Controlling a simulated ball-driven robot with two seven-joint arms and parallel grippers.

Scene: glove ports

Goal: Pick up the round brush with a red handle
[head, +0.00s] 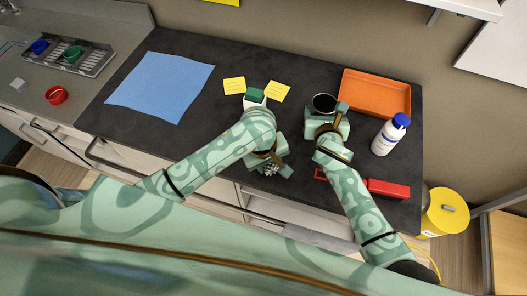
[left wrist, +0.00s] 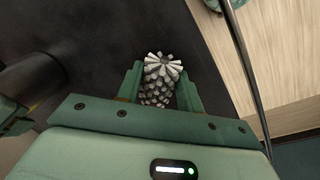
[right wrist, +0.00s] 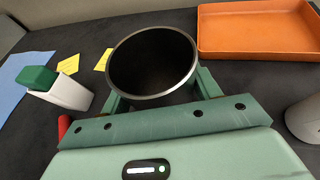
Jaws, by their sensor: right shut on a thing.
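The round brush shows its grey-white bristle head (left wrist: 160,75) in the left wrist view, between the fingers of my left gripper (left wrist: 163,85). In the head view the bristles (head: 271,170) show beside that gripper (head: 274,162), near the counter's front edge. I cannot make out the brush's handle. The fingers are close on both sides of the bristles; whether they press on them is unclear. My right gripper (right wrist: 158,92) is shut on a dark, open-topped round cup (right wrist: 150,62), which also shows in the head view (head: 324,103).
An orange tray (head: 376,92) and a white bottle with a blue cap (head: 390,135) stand at the right. A red object (head: 388,189) lies by my right arm. A green-topped white container (head: 255,97), yellow notes (head: 234,86) and a blue sheet (head: 160,87) are further left.

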